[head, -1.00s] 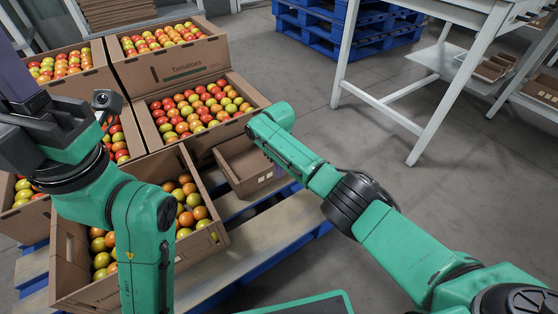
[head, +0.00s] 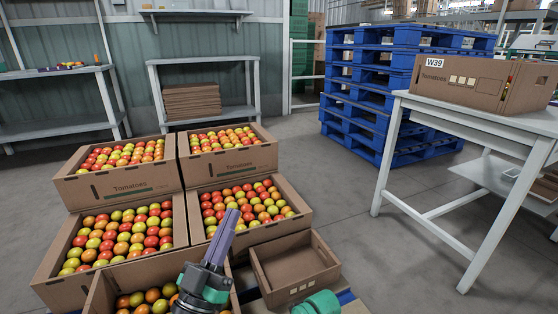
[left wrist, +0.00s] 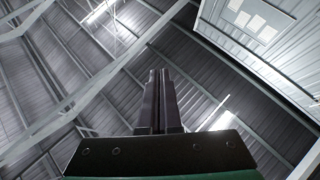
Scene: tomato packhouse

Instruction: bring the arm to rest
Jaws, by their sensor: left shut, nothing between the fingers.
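My left gripper (head: 222,240) points upward in the head view, in front of the tomato cartons, with its purple-grey fingers together and nothing between them. In the left wrist view its shut fingers (left wrist: 160,100) stand against the roof beams and ceiling panels. Only a small green part of my right arm (head: 318,303) shows at the bottom of the head view. My right gripper is not in view.
Several tomato-filled cartons (head: 118,186) are stacked at left and centre. An empty small carton (head: 296,292) lies beside them. A white table (head: 480,114) at right bears a carton marked W39 (head: 455,82). Blue pallets (head: 345,121) stand behind. The grey floor between is clear.

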